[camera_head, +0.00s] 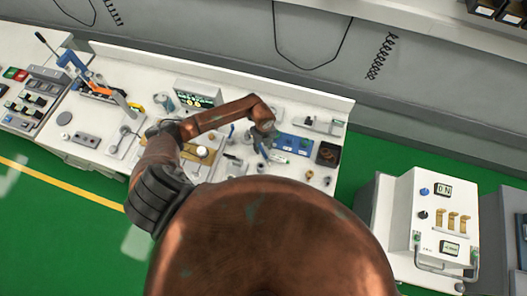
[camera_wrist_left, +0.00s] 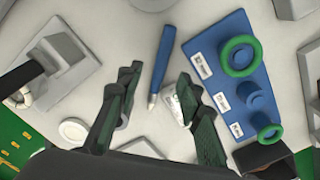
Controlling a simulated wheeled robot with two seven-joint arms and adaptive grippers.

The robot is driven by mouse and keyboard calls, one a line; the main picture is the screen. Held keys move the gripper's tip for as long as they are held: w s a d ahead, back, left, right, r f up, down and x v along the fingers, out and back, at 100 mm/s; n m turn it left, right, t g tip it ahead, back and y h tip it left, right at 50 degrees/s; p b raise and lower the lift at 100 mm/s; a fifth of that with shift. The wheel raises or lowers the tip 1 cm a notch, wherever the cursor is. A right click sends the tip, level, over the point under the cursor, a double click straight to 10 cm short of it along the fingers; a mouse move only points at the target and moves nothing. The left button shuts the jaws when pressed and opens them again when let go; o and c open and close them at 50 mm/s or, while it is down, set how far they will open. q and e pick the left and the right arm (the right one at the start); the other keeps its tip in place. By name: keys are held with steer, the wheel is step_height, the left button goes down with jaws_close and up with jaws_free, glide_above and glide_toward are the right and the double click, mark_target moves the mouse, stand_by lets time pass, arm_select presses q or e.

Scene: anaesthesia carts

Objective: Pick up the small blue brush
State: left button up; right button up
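The small blue brush (camera_wrist_left: 162,62), a slim blue stick with a pale tip, lies on the white bench top in the left wrist view. In the head view a thin blue stick that looks like it (camera_head: 263,150) shows just below my left gripper (camera_head: 264,133). In the wrist view my left gripper (camera_wrist_left: 157,80) is open, its two dark fingers apart. The brush's pale tip shows between the fingers, and nothing is gripped. The height of the fingers above it is hard to tell. My right gripper is not in view.
A blue panel (camera_wrist_left: 219,60) with green rings lies just right of the brush. A white marker-like piece (camera_wrist_left: 180,108) is partly hidden by the right finger. A round white disc (camera_wrist_left: 74,131) and a grey fixture (camera_wrist_left: 70,60) stand left. A white machine (camera_head: 432,225) stands right of the bench.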

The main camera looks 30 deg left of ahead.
mark_target(263, 152)
arm_select(q)
steer(key=shift+f+p, duration=0.35)
steer(key=shift+f, duration=1.45)
steer(key=shift+c, duration=0.7)
jaws_close()
